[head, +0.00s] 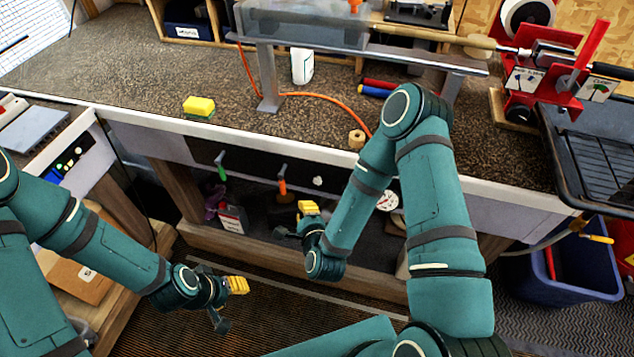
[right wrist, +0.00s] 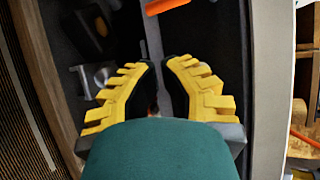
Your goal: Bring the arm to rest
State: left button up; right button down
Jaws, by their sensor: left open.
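My left gripper (head: 226,302) hangs at the lower left of the head view, in front of the bench and over the floor. Its fingers are apart, with nothing between them. My right gripper (head: 297,219) is in front of the bench's open lower shelf, below the worktop edge. In the right wrist view its yellow-backed fingers (right wrist: 160,68) stand a little apart, with a dark gap and no held object visible. My right arm reaches across the front edge of the worktop in the head view.
A blue bin (head: 560,289) stands at right. The floor at front centre looks clear.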

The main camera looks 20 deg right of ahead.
dwell(0.4)
jog(key=s+a+f+n+g+y, duration=0.1)
jog(key=s+f+n+g+y, duration=0.1)
jog(key=s+n+g, duration=0.4)
jog(key=s+a+f+n+g+y, duration=0.1)
jog(key=s+n+g, duration=0.5)
jog(key=n, duration=0.7)
jog(key=s+y, duration=0.1)
jog(key=s, duration=0.1)
jog(key=shift+s+a+f+n+y, duration=0.35)
jog(key=shift+a+f+n+y, duration=0.05)
dwell(0.4)
